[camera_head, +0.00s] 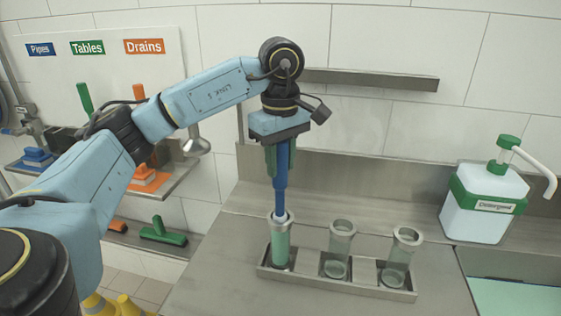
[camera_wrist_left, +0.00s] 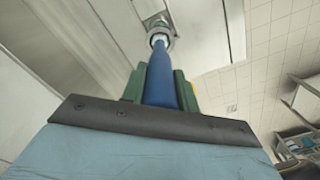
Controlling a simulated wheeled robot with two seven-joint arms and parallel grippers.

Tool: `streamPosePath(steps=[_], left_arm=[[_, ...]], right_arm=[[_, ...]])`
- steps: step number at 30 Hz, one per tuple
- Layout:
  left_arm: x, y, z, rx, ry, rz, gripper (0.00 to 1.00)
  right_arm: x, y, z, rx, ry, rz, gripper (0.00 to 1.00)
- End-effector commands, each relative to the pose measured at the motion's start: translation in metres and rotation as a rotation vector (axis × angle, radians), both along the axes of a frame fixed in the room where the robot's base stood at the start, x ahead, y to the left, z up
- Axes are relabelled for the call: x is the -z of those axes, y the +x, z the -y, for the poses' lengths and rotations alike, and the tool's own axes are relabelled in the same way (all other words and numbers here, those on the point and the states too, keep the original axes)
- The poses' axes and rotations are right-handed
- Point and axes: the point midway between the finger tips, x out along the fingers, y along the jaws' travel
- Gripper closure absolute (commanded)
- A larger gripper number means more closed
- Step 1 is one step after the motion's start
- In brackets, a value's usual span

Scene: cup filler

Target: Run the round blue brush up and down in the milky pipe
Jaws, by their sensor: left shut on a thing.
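My left gripper (camera_head: 281,160) points down and is shut on the blue handle of the round brush (camera_head: 281,188). The brush is upright, and its lower end goes into the mouth of the milky pipe (camera_head: 280,248), the leftmost of three pipes. The brush head is hidden inside the pipe. The milky pipe stands in a metal rack (camera_head: 340,286) and looks cloudy green. In the left wrist view the blue handle (camera_wrist_left: 160,78) runs between the green fingers to the round pipe mouth (camera_wrist_left: 161,38). My right gripper is not in view.
Two clearer pipes, a middle one (camera_head: 338,248) and a right one (camera_head: 399,256), stand in the same rack. A dispenser bottle (camera_head: 482,205) stands at the right beside a sink basin (camera_head: 515,297). A wall shelf (camera_head: 370,79) is behind my gripper. Coloured brushes hang at the left.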

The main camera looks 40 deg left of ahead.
Motion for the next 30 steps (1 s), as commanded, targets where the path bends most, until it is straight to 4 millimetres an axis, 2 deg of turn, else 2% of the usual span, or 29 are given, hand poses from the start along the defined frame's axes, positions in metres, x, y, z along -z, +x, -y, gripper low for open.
streamPosePath(steps=[1,15,30], left_arm=[[-0.009,0.000,0.000,0.000,0.000,0.001,0.93],[-0.056,0.000,0.000,0.000,0.000,0.001,0.93],[-0.064,0.000,0.000,0.000,0.000,0.000,0.93]], right_arm=[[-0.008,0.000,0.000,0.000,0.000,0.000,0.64],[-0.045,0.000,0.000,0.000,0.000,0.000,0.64],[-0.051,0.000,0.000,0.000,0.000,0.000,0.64]])
